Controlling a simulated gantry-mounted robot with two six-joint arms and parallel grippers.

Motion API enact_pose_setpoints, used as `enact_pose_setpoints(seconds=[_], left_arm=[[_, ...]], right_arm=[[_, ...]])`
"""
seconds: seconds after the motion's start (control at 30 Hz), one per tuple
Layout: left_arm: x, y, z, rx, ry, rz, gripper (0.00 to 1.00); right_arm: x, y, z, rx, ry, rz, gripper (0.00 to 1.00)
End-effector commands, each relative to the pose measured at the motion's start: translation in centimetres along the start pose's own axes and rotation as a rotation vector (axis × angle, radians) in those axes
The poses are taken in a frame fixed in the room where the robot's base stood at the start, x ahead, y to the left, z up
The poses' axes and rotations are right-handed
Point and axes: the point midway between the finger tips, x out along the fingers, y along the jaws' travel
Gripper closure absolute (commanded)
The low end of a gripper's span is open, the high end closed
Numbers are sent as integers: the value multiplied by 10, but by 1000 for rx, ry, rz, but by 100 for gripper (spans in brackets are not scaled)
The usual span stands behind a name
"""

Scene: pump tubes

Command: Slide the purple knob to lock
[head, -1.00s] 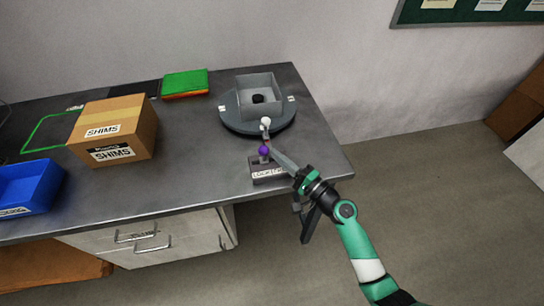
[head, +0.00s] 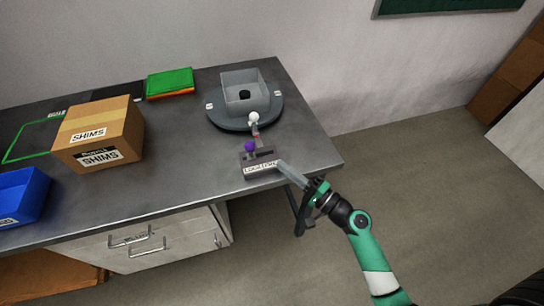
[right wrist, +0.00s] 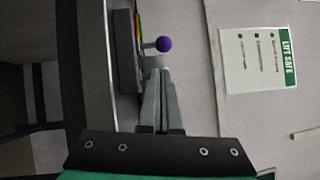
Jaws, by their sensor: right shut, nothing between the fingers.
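The purple knob (head: 249,146) stands on top of a small grey lock block (head: 262,170) with a lettered white label, near the table's right front. The right wrist view also shows the knob (right wrist: 164,44), on a thin stem, just beyond my fingertips. My right gripper (head: 281,165) is shut and empty, its fingertips at the right end of the block, to the right of the knob and apart from it. In the right wrist view its closed fingers (right wrist: 163,72) point towards the knob. My left gripper is not in view.
Behind the block stands a round dark turntable (head: 217,117) with a grey open box (head: 245,96) and a white ball-topped lever (head: 254,118). A SHIMS carton (head: 99,135), a blue bin (head: 20,196) and a green stack (head: 170,82) stand to the left. Table between is clear.

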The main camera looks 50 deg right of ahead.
Motion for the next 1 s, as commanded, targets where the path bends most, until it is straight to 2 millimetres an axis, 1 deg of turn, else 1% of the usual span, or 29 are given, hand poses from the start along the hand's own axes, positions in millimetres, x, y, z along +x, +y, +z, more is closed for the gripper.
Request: enact_pose_setpoints(seconds=[0.03, 0.1, 0.2, 0.3, 0.87, 0.97, 1.0], left_arm=[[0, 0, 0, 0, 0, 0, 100], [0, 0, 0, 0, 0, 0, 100], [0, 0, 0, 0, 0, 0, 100], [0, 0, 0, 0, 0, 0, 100], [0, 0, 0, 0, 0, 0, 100], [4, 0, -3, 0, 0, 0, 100], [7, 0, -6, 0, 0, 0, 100]], right_arm=[[-11, 0, -1, 2, 5, 0, 100], [-22, 0, -1, 0, 5, 1, 100], [-33, 0, -1, 2, 4, 0, 100], [-38, 0, 0, -1, 2, -1, 100], [-38, 0, 0, 0, 1, -1, 100], [-34, -6, 8, 1, -21, 0, 100], [-28, -13, 16, -4, -45, -8, 100]])
